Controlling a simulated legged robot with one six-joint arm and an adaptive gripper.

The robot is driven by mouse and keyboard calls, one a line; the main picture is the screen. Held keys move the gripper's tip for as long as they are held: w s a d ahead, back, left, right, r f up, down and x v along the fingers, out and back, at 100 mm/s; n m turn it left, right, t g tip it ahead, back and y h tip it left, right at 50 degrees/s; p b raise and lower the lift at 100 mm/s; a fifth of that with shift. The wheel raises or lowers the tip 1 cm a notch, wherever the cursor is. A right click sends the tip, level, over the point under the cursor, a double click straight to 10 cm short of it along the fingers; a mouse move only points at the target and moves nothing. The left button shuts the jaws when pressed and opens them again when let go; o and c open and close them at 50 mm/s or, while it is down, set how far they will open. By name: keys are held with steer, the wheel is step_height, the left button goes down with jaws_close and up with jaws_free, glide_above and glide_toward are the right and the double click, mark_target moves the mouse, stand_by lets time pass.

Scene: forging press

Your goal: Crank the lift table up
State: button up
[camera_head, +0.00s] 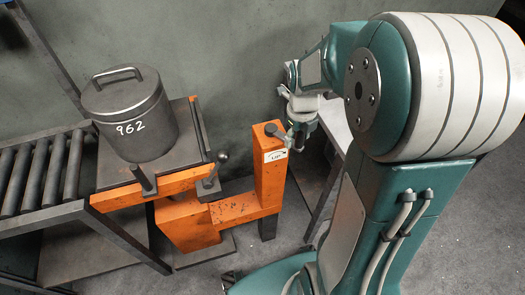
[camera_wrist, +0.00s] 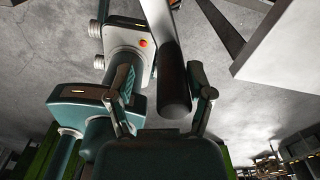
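The lift table (camera_head: 165,187) is orange with a dark top, at the left of the head view. A dark lidded pot (camera_head: 138,118) marked 962 stands on it. An orange crank post (camera_head: 269,185) with a white label rises to its right. My gripper (camera_head: 299,134) is at the top of this post, pointing down. In the wrist view the crank's dark round handle (camera_wrist: 174,92) sits between my gripper's (camera_wrist: 163,85) two fingers, nearer the right one. A gap shows on the left, so the gripper looks open around it. A pale crank arm (camera_wrist: 158,20) runs up from the handle.
A roller conveyor (camera_head: 40,172) adjoins the lift table on the left. A pale-topped table (camera_head: 335,122) stands behind my arm, right of the post. A grey wall (camera_head: 220,55) closes the back. Bare concrete floor (camera_head: 460,225) shows at lower right.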

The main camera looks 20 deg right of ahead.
steer(key=shift+w+d+r, duration=0.1)
steer(key=shift+d+r, duration=0.05)
steer(key=shift+r, duration=1.9)
steer(key=shift+d+r, duration=0.1)
steer(key=shift+r, duration=1.9)
steer(key=shift+s+a+r+n, duration=0.2)
steer(key=shift+n, duration=0.3)
steer(key=s+a+r+n+t, duration=0.2)
steer(key=s+n, duration=0.4)
steer(key=n, duration=1)
steer(key=s+a+r+n+t, duration=0.3)
steer(key=s+a+n, duration=0.4)
steer(key=n, duration=0.9)
steer(key=shift+s+r+t, duration=0.25)
steer(key=shift+r+t, duration=0.05)
steer(key=shift+r, duration=0.3)
